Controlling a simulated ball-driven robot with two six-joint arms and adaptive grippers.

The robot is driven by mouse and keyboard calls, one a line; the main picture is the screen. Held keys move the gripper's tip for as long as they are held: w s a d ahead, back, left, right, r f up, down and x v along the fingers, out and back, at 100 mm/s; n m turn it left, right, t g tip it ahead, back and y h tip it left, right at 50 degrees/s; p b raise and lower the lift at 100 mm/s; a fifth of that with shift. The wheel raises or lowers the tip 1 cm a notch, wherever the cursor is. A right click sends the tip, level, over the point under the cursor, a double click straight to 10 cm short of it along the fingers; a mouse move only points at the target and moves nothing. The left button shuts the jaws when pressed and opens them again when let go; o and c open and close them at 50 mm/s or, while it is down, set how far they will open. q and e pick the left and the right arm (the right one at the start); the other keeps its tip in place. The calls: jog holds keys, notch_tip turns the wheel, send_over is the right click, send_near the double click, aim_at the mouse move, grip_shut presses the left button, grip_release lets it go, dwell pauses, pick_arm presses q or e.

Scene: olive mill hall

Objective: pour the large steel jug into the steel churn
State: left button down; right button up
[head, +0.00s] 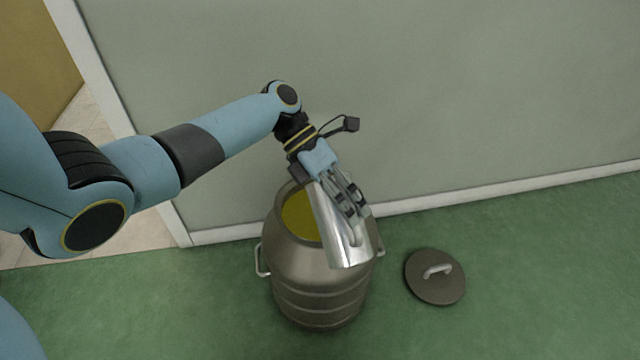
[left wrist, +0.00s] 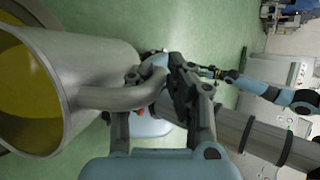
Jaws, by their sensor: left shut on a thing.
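The large steel jug (head: 332,230) is tilted above the right part of the steel churn's mouth. My left gripper (head: 355,208) is shut on the jug's handle, which also shows in the left wrist view (left wrist: 120,97). In that view the jug (left wrist: 95,62) lies across the left side, and yellow-olive liquid shows within its round mouth. The steel churn (head: 318,300) stands upright on the floor, open, with yellow liquid inside. No falling stream is visible. My right gripper (left wrist: 206,71) shows small in the left wrist view; its fingers are unclear.
A round dark lid (head: 435,284) with a light handle lies on the green floor right of the churn. A pale wall (head: 480,100) stands close behind the churn. The floor (head: 550,290) farther right is clear.

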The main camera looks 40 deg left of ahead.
pick_arm(q)
jog(key=shift+w+a+r+n+g+h+b, duration=0.25)
jog(key=shift+w+a+n+g+h+b, duration=0.15)
jog(key=shift+a+h, duration=0.45)
dwell(5.9)
jog(key=shift+d, duration=0.25)
